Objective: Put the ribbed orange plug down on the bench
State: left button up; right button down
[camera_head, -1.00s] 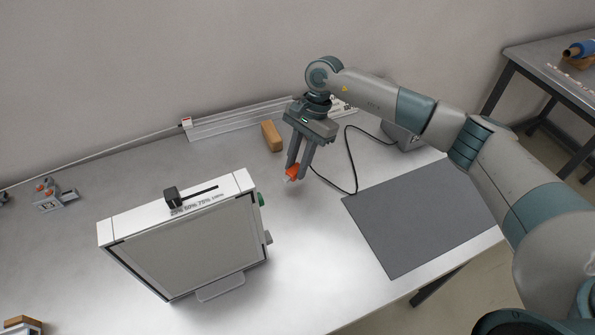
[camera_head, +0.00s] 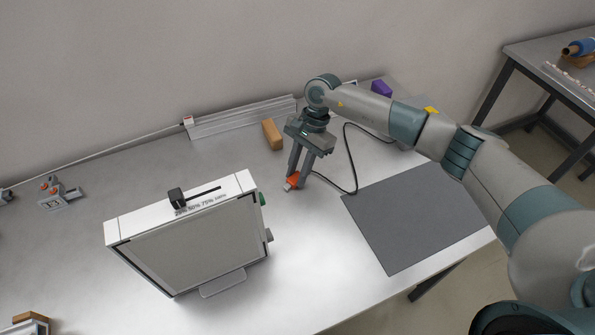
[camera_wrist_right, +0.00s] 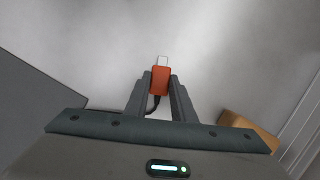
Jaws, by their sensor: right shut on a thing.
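The orange plug (camera_head: 292,181) is between the fingertips of my right gripper (camera_head: 297,176), low over the bench (camera_head: 310,225) or at its surface; I cannot tell whether it touches. In the right wrist view the plug (camera_wrist_right: 160,80) shows its orange body and pale metal end, pointing away from the gripper (camera_wrist_right: 160,88), which is shut on it. Its ribs are too small to make out. A dark cable (camera_head: 352,160) loops on the bench behind the gripper. My left gripper is not in view.
A white light box (camera_head: 190,240) with a slider on top stands left of the plug. A wooden block (camera_head: 272,134) lies behind the gripper. A grey mat (camera_head: 415,220) lies to the right. The bench between light box and mat is clear.

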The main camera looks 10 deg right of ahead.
jog(key=c, duration=1.5)
grip_release()
jog(key=shift+r, duration=0.1)
jog(key=shift+b+v, duration=1.9)
jog(key=shift+v, duration=4.1)
